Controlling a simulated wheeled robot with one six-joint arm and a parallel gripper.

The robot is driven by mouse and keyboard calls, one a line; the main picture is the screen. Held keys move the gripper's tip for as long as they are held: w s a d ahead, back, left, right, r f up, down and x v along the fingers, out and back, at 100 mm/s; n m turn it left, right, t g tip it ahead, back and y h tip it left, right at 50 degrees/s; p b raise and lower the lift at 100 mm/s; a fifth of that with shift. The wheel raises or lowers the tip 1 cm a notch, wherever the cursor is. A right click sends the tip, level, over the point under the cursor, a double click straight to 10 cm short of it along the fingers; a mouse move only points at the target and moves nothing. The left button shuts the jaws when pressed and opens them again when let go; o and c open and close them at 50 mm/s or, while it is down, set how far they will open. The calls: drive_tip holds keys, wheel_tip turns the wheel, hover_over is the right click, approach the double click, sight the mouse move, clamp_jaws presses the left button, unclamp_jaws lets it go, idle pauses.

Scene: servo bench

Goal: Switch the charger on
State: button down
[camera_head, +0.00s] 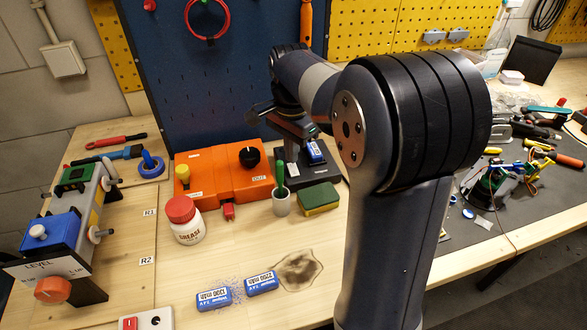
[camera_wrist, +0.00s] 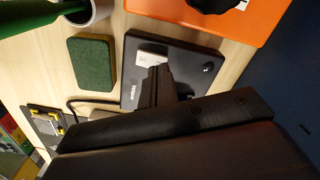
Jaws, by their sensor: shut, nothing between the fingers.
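The charger, a black box, stands at the back of the bench to the right of the orange unit in the head view (camera_head: 331,176). A blue battery (camera_head: 315,150) shows at it, partly hidden by my arm. In the wrist view the charger (camera_wrist: 190,62) has white lettering, a pale grey patch and a small round mark near one corner. My gripper (camera_wrist: 154,84) is shut and empty, with its fingers over the charger's face; I cannot tell whether they touch it. My fingers and wrist hide part of the charger, and I cannot make out its switch for certain.
The orange unit (camera_head: 215,174) with a black knob is left of the charger. A green sponge (camera_head: 318,198) and a grey cup (camera_head: 281,203) stand in front.

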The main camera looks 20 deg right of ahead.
drive_tip(key=shift+f+b, duration=0.5)
drive_tip(key=shift+f, duration=0.4)
drive_tip(key=shift+r, duration=0.1)
idle(0.3)
wheel_tip(320, 180, up, 7)
drive_tip(key=p, duration=0.7)
drive_tip(key=shift+f, duration=0.2)
